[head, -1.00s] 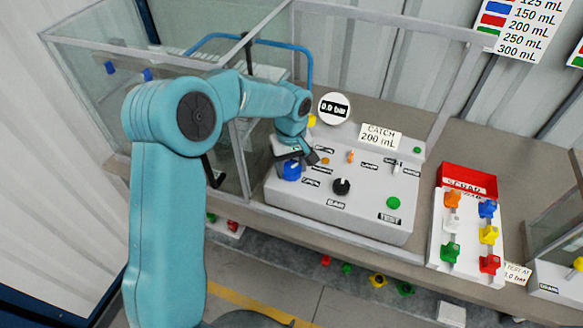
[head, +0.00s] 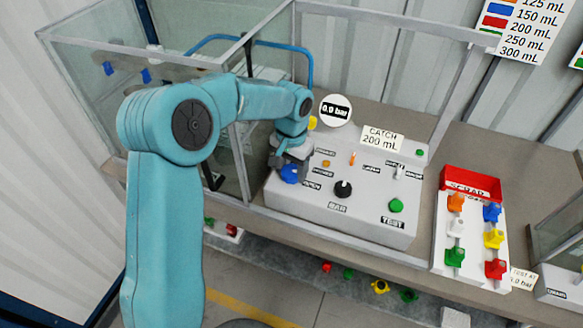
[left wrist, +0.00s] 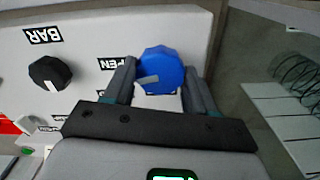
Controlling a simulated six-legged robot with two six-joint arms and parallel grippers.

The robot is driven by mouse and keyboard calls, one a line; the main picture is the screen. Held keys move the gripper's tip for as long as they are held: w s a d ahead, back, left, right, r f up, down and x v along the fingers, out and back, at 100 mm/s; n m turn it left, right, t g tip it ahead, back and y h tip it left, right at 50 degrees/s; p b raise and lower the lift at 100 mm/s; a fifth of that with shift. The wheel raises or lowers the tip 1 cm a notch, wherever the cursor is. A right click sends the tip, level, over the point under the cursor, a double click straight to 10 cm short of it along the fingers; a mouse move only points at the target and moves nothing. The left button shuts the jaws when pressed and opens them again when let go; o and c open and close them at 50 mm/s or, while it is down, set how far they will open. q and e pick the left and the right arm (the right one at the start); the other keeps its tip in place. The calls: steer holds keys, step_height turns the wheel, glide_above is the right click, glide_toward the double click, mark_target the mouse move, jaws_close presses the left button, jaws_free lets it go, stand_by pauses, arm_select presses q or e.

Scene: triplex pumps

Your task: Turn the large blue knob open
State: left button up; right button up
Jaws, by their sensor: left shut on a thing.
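The large blue knob (head: 289,174) is on the left end of the white control panel (head: 350,215). It also shows in the left wrist view (left wrist: 160,70), with a pale pointer mark on its face. My left gripper (head: 288,165) is at the knob. In the left wrist view its two fingers (left wrist: 158,82) lie on either side of the knob, shut on it. A label ending in "PEN" (left wrist: 108,64) is beside the knob, partly hidden by a finger. My right gripper is not in view.
A black knob (head: 343,189) and a green TEST button (head: 396,205) are on the same panel. A round gauge (head: 335,111) reads 0.0 bar. A glass enclosure (head: 150,75) stands left. A rack of coloured valves (head: 470,235) and a red scrap bin (head: 470,182) are right.

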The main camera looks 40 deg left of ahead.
mark_target(293, 170)
arm_select(q)
steer(key=shift+f+m, duration=0.1)
steer(key=shift+m, duration=1.1)
steer(key=o, duration=0.9)
steer(key=shift+o, duration=0.7)
steer(key=shift+w, duration=0.2)
steer(key=shift+s, duration=0.1)
step_height(293, 170, up, 16)
